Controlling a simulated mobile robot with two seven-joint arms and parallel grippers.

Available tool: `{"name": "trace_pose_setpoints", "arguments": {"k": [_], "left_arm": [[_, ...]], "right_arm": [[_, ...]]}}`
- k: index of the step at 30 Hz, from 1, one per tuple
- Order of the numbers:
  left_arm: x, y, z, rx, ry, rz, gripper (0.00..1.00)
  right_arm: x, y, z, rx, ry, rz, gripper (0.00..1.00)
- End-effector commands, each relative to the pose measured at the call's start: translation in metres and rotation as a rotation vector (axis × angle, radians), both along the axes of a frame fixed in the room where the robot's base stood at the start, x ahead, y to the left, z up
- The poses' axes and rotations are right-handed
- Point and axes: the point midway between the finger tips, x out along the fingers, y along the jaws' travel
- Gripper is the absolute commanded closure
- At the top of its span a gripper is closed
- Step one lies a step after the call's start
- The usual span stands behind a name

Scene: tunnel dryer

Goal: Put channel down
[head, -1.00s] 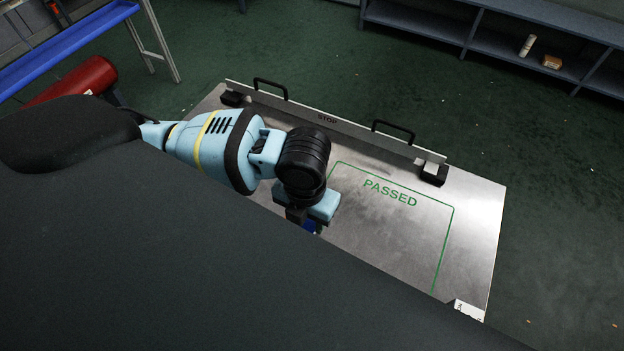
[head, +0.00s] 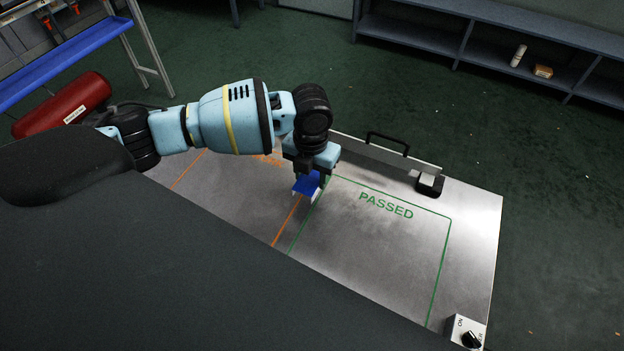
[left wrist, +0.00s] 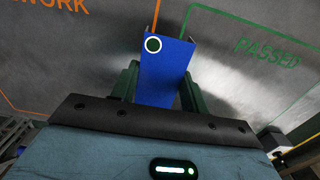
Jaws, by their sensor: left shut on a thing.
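My left gripper (head: 310,170) is shut on the blue channel (head: 306,185). In the left wrist view the blue channel (left wrist: 167,75) stands up between the two dark green fingers (left wrist: 155,88), with a white-ringed green dot near its far end. In the head view the channel is over the metal table (head: 370,255), near the left edge of the green-outlined PASSED area (head: 386,206) and the neighbouring orange line. I cannot tell whether it touches the table. My right gripper is not in view.
The PASSED area is clear. An orange-lettered area (left wrist: 50,5) lies left of it. A raised metal rail with a black handle (head: 388,142) runs along the far edge. A switch box (head: 467,333) sits at the near right corner.

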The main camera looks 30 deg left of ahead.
Motion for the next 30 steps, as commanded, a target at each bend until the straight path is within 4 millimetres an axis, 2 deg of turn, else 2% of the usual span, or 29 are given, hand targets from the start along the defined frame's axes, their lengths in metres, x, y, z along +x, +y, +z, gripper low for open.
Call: {"name": "trace_pose_setpoints", "arguments": {"k": [8, 16, 27, 28, 30], "left_arm": [[0.009, 0.003, 0.000, 0.000, -0.002, 0.002, 0.86], [0.008, 0.003, -0.034, 0.001, -0.001, 0.000, 0.86], [0.008, 0.003, -0.038, 0.000, -0.001, 0.000, 0.86], [0.008, 0.003, -0.039, 0.000, -0.001, 0.000, 0.54], [0.008, 0.003, -0.038, 0.000, -0.002, 0.000, 0.45]], "right_arm": [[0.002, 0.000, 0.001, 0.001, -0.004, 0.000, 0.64], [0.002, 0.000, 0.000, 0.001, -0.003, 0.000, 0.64], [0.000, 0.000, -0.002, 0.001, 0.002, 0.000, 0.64], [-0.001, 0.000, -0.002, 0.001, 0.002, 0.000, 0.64], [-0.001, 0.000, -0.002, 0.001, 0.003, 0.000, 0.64]]}}
